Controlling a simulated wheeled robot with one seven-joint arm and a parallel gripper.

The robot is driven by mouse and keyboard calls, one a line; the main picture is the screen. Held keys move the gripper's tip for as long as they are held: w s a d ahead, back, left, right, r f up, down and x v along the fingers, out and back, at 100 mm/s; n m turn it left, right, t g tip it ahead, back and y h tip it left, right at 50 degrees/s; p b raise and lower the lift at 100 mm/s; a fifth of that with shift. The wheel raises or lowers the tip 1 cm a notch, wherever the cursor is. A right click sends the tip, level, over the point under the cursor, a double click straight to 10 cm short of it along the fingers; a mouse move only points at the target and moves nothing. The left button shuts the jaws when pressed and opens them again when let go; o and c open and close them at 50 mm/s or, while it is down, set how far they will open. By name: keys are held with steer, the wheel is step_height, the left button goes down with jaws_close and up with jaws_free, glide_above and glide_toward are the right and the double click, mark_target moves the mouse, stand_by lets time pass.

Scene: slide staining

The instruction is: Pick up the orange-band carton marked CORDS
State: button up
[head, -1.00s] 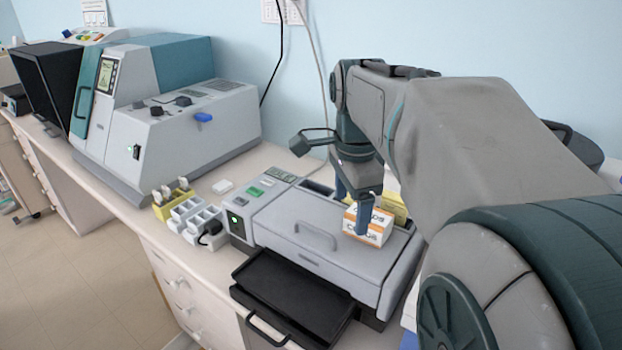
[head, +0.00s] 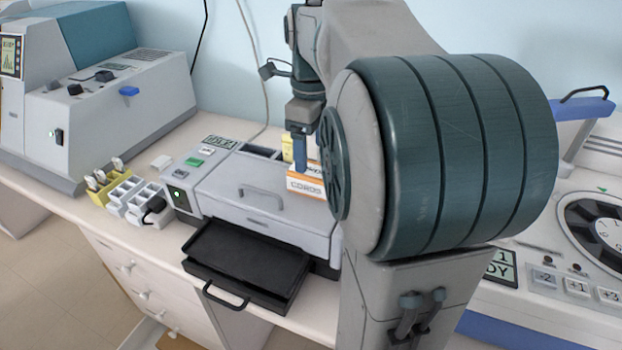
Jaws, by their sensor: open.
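The white carton with orange bands marked CORDS (head: 303,186) sits on top of the grey staining machine (head: 225,195), near its right end. My arm hides its right part. My gripper (head: 303,165) points down at the carton, its blue fingers reaching the carton's top. One finger shows in front of the lettered top face; the other is mostly hidden. The gripper is open, and I cannot tell whether a finger touches the carton.
A yellow carton (head: 287,149) stands just behind, partly hidden. A black tray (head: 245,262) juts out from the machine's front. A slide rack (head: 127,194) stands left, and a dial machine (head: 590,225) at right. My arm blocks the middle.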

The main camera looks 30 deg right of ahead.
mark_target(311, 169)
steer(key=shift+f, duration=3.5)
steer(key=c, duration=1)
